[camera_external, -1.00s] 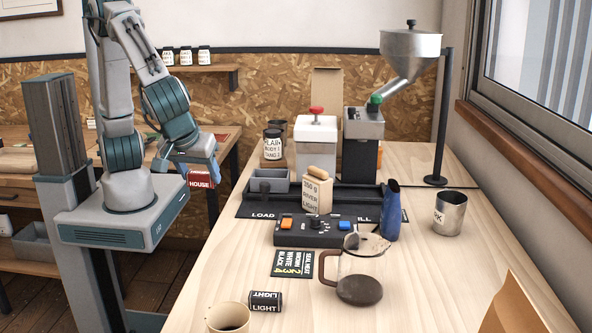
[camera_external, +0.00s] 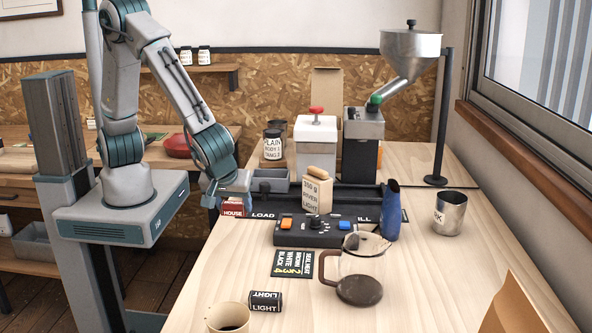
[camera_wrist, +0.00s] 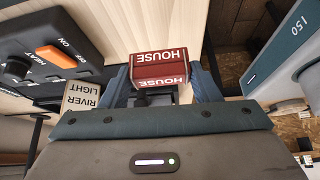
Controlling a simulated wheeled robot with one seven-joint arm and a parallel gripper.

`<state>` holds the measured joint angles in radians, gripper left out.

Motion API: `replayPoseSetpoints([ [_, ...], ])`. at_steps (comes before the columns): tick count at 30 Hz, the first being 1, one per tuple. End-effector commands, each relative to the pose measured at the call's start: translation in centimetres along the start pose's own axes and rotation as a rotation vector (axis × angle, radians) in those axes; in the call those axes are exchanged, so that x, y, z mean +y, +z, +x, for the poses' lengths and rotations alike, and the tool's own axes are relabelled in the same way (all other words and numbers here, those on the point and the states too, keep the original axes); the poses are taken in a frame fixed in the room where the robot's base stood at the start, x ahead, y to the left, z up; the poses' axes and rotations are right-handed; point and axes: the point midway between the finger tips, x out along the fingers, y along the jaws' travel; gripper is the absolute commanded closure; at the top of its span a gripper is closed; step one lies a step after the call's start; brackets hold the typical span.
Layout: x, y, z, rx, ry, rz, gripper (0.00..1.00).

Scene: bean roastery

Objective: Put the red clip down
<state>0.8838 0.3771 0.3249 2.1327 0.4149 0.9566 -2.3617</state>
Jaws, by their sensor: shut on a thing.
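The red clip, a small red block marked HOUSE (camera_external: 233,208), is held in my gripper (camera_external: 235,194) by the left edge of the light wooden table, just left of the black mat. In the wrist view the red clip (camera_wrist: 160,66) sits between the two blue fingers of my gripper (camera_wrist: 163,84), which are shut on it. Its HOUSE label faces the camera upside down. I cannot tell whether its underside touches the tabletop (camera_external: 225,265).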

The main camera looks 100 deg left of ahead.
Motion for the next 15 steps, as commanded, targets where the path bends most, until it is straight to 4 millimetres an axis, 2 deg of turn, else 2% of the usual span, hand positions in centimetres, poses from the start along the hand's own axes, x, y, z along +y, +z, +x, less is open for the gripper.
replayPoseSetpoints([
  [3,1.0,-0.6,1.3,0.002,-0.002,0.0,0.65],
  [7,1.4,-0.6,2.0,0.001,-0.001,0.001,0.65],
  [15,1.4,0.9,4.7,0.002,-0.001,0.003,0.65],
])
